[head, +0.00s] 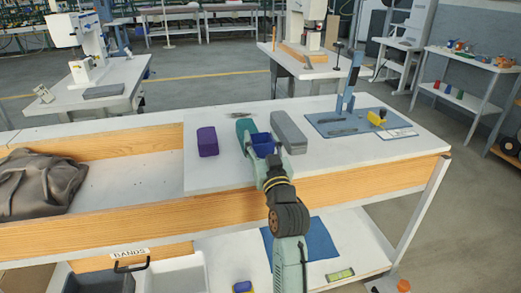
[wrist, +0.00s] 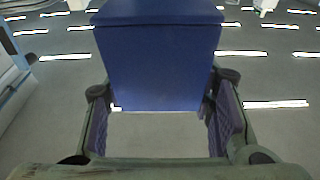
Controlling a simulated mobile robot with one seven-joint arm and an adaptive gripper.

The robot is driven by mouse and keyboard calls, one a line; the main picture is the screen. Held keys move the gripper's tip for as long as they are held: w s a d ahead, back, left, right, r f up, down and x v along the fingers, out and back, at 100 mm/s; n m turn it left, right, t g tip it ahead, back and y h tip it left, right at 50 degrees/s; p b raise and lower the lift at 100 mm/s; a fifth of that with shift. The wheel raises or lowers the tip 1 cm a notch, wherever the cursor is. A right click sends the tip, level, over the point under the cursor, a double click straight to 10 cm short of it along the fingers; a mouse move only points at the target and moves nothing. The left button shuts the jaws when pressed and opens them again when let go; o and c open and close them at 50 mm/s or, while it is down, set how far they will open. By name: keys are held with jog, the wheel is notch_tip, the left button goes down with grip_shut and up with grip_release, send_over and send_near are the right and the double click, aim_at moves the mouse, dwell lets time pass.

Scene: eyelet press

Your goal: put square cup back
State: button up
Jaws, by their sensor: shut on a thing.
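My gripper (head: 268,163) is shut on a blue square cup (head: 263,146), above the white tabletop near the middle of the bench in the head view. In the wrist view the blue cup (wrist: 160,60) fills the upper middle, and my two fingers (wrist: 162,98) sit at its left and right sides. The cup looks roughly upright in the head view. A grey long box (head: 289,132) stands to the right, and a purple box (head: 208,141) to the left.
A blue mat (head: 345,128) at the right holds a blue press (head: 350,85) and a yellow piece (head: 377,117). A grey bag (head: 38,182) lies in the left part of the bench. A white lower shelf (head: 350,240) is below. The tabletop in front of the purple box is clear.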

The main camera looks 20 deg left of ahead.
aim_at(260, 153)
jog(key=shift+s+a+f, duration=0.1)
jog(key=shift+f, duration=1.4)
jog(key=shift+f, duration=0.1)
jog(key=shift+f, duration=0.15)
jog(key=o, duration=1.5)
